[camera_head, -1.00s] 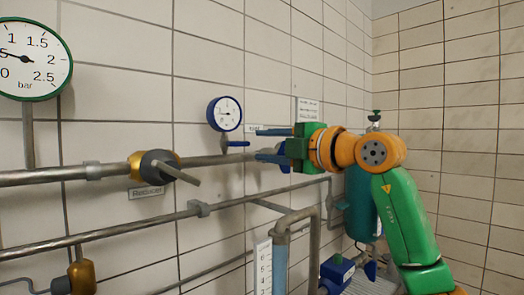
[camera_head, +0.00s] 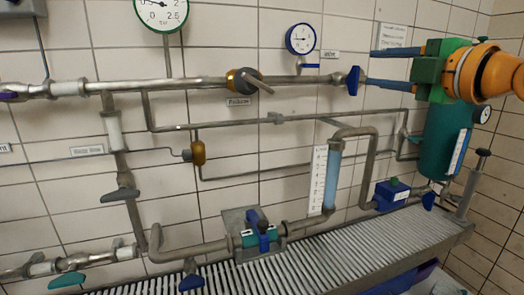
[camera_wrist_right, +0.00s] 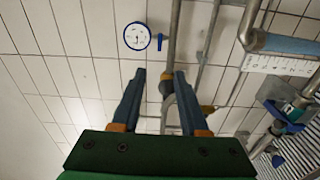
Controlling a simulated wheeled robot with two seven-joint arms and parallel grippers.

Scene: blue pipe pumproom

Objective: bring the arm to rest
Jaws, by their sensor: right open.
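My right gripper (camera_head: 371,68) is at the upper right of the head view, on a green and orange arm that comes in from the right. Its two blue fingers point left and are apart, with nothing between them. The lower fingertip appears close to a blue valve handle (camera_head: 352,81) on the upper pipe; I cannot tell whether they touch. In the right wrist view the gripper (camera_wrist_right: 160,73) is also open and empty, facing the tiled wall and pipes. My left gripper is not in view.
A blue-rimmed gauge (camera_head: 300,39) and a green-rimmed gauge (camera_head: 161,8) hang on the wall. A teal tank (camera_head: 443,138) stands below the right gripper. A scale column (camera_head: 332,178), a blue device (camera_head: 391,194) and a ribbed grey shelf (camera_head: 300,264) are lower down.

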